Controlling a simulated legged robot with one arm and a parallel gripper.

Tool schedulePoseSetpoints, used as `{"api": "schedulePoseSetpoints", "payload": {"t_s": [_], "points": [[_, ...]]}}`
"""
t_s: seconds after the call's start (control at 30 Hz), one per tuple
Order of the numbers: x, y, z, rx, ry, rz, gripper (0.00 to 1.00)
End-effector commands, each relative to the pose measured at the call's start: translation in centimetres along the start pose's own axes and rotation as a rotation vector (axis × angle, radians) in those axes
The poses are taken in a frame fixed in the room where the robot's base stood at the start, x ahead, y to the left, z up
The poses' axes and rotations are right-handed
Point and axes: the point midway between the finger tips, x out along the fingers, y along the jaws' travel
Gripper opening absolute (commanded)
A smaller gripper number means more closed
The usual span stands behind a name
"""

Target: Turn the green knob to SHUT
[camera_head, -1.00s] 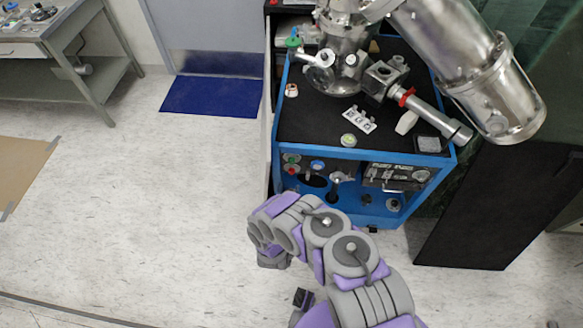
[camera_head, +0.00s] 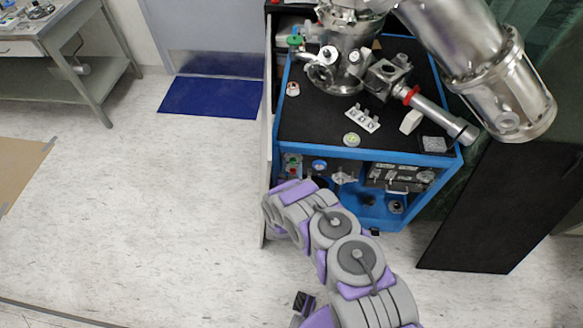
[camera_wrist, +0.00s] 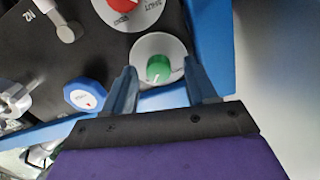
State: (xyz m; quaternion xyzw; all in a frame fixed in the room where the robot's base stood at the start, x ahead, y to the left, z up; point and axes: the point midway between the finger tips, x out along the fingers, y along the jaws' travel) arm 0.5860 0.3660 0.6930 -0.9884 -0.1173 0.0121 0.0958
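The green knob (camera_wrist: 158,68) sits on a round pale dial plate (camera_wrist: 172,47) in the wrist view. A thin pale mark shows on the knob's lower side, and I cannot read any lettering on its plate. My gripper (camera_wrist: 160,79) is open and empty, with one finger on each side of the knob. I cannot tell whether either finger touches it. In the head view my arm reaches to the front of the blue cart (camera_head: 430,158), and its gripper fingers cannot be made out there.
A red knob (camera_wrist: 122,3) on a white lettered plate is close above the green one. A steel vacuum chamber (camera_head: 345,60) stands on the cart. The floor (camera_head: 150,210) left of the cart is clear.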

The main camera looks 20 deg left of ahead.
Motion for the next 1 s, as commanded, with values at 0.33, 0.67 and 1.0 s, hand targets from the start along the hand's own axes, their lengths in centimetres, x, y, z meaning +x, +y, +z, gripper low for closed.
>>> {"api": "schedulePoseSetpoints", "payload": {"t_s": [0.33, 0.67, 1.0], "points": [[-0.04, 0.16, -0.12, 0.003, 0.001, 0.0, 0.24], [-0.05, 0.14, -0.1, 0.0, 0.001, 0.001, 0.01], [-0.07, 0.08, -0.08, -0.091, 0.0, 0.001, 0.01]]}}
